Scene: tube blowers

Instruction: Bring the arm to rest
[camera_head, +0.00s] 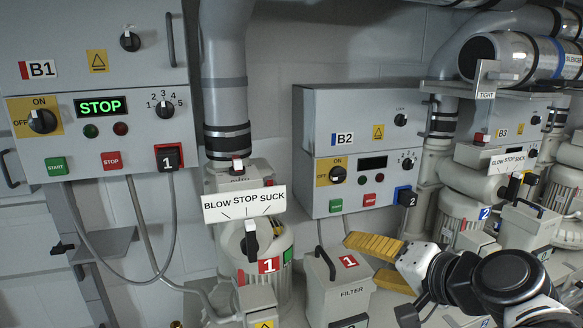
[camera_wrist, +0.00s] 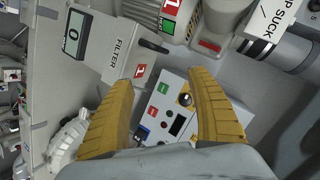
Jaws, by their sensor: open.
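My gripper (camera_head: 362,260) has two yellow ribbed fingers and is at the lower right of the head view, pointing left. Its fingers are spread apart with nothing between them. In the picture it overlaps the right side of the grey filter box (camera_head: 326,292) marked 1; I cannot tell whether it touches it. My black and white arm runs to the lower right corner. In the wrist view the open gripper (camera_wrist: 160,78) frames a tilted white control panel (camera_wrist: 170,118) with a black knob and buttons beyond the fingers.
Panel B1 (camera_head: 72,130) shows a green STOP display. Panel B2 (camera_head: 328,205) has a dark display. Blower 1, with its BLOW STOP SUCK plate (camera_head: 243,203), stands left of the filter box. Another blower (camera_head: 462,210) and a silencer tube (camera_head: 515,58) are at right.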

